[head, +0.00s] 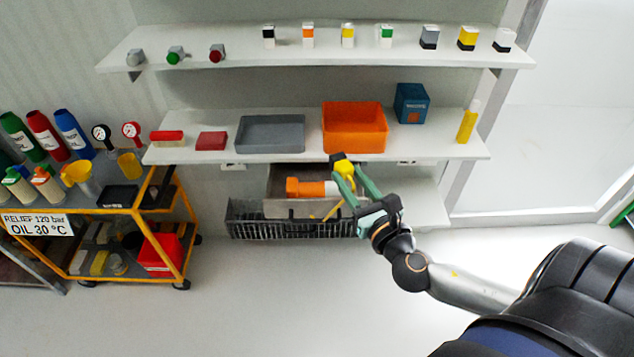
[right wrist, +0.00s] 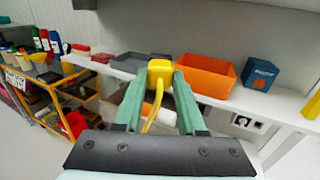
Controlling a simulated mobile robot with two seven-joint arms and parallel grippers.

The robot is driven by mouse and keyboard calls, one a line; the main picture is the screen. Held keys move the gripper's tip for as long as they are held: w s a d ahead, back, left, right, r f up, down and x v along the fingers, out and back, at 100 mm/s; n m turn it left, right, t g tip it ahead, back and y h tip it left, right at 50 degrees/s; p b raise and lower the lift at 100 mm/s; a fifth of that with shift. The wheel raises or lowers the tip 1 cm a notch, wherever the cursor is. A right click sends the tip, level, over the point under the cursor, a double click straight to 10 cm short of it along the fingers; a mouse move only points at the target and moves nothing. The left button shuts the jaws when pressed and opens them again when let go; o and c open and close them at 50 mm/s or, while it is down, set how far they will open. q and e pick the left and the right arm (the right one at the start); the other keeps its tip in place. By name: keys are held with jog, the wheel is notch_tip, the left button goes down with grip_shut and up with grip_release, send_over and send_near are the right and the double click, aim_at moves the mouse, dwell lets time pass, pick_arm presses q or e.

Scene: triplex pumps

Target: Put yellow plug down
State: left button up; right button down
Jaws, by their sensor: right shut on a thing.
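The yellow plug (head: 343,167) is between the fingertips of my right gripper (head: 347,174), in front of the middle shelf's front edge. A black part shows at its far end. In the right wrist view the plug (right wrist: 159,78) sits between the two green fingers of the gripper (right wrist: 160,73), which are shut on it. Its yellow cable (right wrist: 153,112) hangs down between the fingers. The middle shelf (head: 300,158) is just behind and beyond the plug. I cannot tell whether the plug touches anything else. My left gripper is not in view.
An orange bin (head: 354,142), a grey tray (head: 270,147) and a blue box (head: 411,104) stand on the middle shelf. An open drawer with an orange-and-white cylinder (head: 306,188) and a black wire basket (head: 262,222) are below. A yellow cart (head: 163,232) stands left.

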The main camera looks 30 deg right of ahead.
jog(key=w+f+b, duration=0.1)
jog(key=w+f, duration=0.2)
jog(key=w, duration=0.1)
jog(key=w+d+f+b, duration=0.1)
jog(key=w+f+b, duration=0.1)
jog(key=w+f, duration=0.1)
jog(key=w+f+b, duration=0.2)
jog(key=w+f, duration=0.1)
jog(key=w, duration=0.3)
jog(key=shift+d+f, duration=0.25)
jog(key=shift+f, duration=0.1)
notch_tip(320, 180, down, 3)
jog(key=shift+r+b, duration=0.15)
jog(key=shift+b, duration=0.75)
jog(key=shift+f, duration=0.2)
jog(key=shift+r, duration=0.1)
